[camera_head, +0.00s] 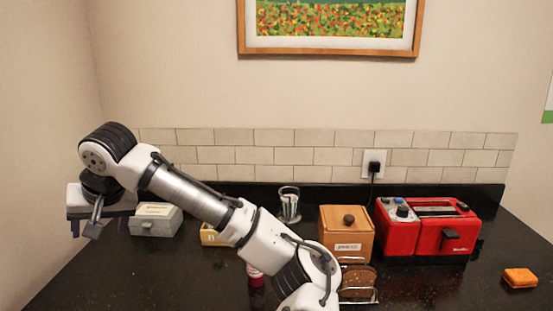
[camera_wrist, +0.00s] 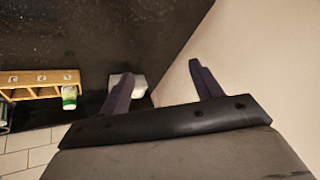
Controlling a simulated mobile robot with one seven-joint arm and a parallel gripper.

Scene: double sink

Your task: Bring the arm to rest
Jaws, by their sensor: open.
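My arm (camera_head: 190,195) reaches from the bottom middle up to the left in the head view, with its elbow raised at the left. My gripper (camera_head: 90,224) hangs at the far left, above the counter and near the left wall. In the wrist view my gripper (camera_wrist: 161,70) shows two dark fingers spread well apart. Nothing is held between them. The gripper's tips are small and partly unclear in the head view.
The dark counter (camera_head: 420,285) carries a grey box (camera_head: 156,222) beside my gripper, a glass of utensils (camera_head: 290,207), a wooden box (camera_head: 346,237), a red toaster (camera_head: 440,238) and an orange sponge (camera_head: 520,278). A wooden rack (camera_wrist: 42,80) shows in the wrist view.

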